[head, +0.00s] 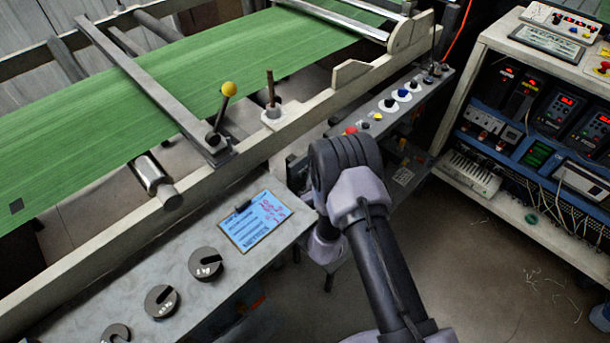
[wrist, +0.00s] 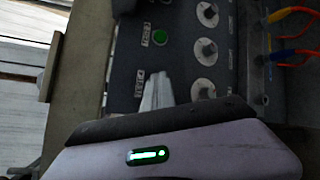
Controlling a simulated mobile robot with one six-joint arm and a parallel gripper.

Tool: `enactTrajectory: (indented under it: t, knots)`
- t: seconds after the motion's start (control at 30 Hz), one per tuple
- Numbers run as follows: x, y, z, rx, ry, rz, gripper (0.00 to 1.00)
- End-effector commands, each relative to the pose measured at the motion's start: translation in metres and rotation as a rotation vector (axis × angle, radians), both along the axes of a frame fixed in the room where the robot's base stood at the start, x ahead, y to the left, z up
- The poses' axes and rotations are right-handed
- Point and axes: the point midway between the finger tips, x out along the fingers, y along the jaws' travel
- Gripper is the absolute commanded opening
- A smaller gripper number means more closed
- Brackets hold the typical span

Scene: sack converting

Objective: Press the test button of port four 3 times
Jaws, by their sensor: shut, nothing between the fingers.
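In the wrist view, a dark panel (wrist: 184,50) carries a green button (wrist: 160,37) with a small label (wrist: 147,34) beside it. A second label (wrist: 138,90) sits lower, and the writing on both is too small to read surely. My gripper (wrist: 157,78) is shut and empty, its pale fingers together over the panel beside the lower label. The fingers hide whatever lies under them, and I cannot tell whether the tips touch the panel. I cannot tell which button belongs to port four. In the head view my arm hides the gripper.
Several white round plates with knobs (wrist: 205,47) line the panel's right side; coloured cable plugs (wrist: 290,15) stick out beyond. In the head view, a beam beside the green web (head: 180,90), a clipboard sheet (head: 254,221) and an electrical cabinet (head: 545,100) surround my arm.

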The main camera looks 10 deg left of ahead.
Motion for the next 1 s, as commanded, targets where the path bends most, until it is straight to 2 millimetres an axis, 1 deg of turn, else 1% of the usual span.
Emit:
enactTrajectory:
  t: [0.3,0.6,0.87,1.0]
  knots:
    - [-0.001,-0.001,0.0,0.0,0.001,0.001,0.0]
    - [-0.01,-0.012,0.0,-0.001,0.001,0.002,0.0]
    - [-0.011,-0.013,0.0,0.0,0.001,0.001,0.0]
    - [-0.016,-0.022,0.0,0.0,0.001,0.0,0.0]
